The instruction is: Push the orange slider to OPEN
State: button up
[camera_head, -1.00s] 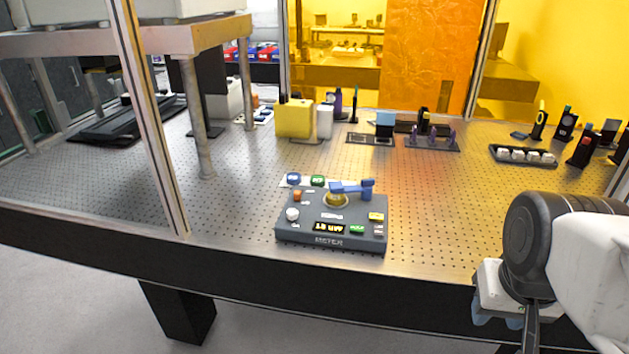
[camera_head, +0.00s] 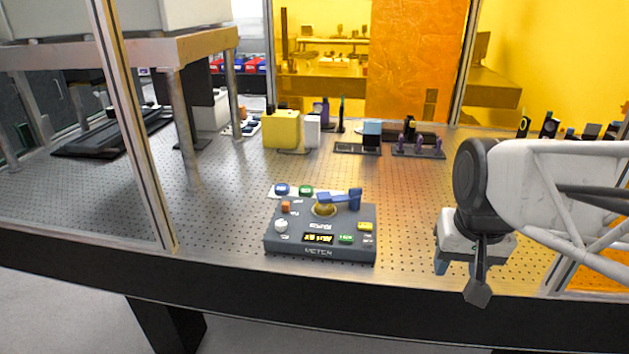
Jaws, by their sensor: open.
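A dark grey box marked METER (camera_head: 319,252) sits near the front edge of the perforated table. A small orange slider (camera_head: 286,207) stands on its top at the left, above a white knob (camera_head: 281,226). The lettering beside the slider is too small to read. A blue lever (camera_head: 340,199) on a yellow round base, a lit display (camera_head: 318,238), and green and yellow buttons are also on the box. My gripper (camera_head: 457,277) is open and empty, to the right of the box and apart from it, pointing down over the table's front edge.
Blue (camera_head: 282,189) and green (camera_head: 307,190) pieces stand just behind the box. A yellow block (camera_head: 281,129), a black tray (camera_head: 357,148) and a rack with purple parts (camera_head: 418,151) stand farther back. A metal post (camera_head: 133,125) rises at the left. The table between box and gripper is clear.

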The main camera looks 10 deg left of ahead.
jog(key=w+a+r, duration=0.2)
jog(key=w+a, duration=0.5)
jog(key=w, duration=0.4)
jog(key=g, duration=0.2)
send_over(286, 203)
jog(key=f, duration=0.9)
jog(key=shift+d+f, duration=0.2)
jog(key=shift+f, duration=0.2)
jog(key=shift+a+f, duration=0.1)
jog(key=shift+a, duration=0.15)
jog(key=shift+f, duration=0.15)
jog(key=shift+f, duration=3.75)
jog(key=shift+c, duration=0.2)
jog(key=shift+w, duration=0.1)
grip_shut()
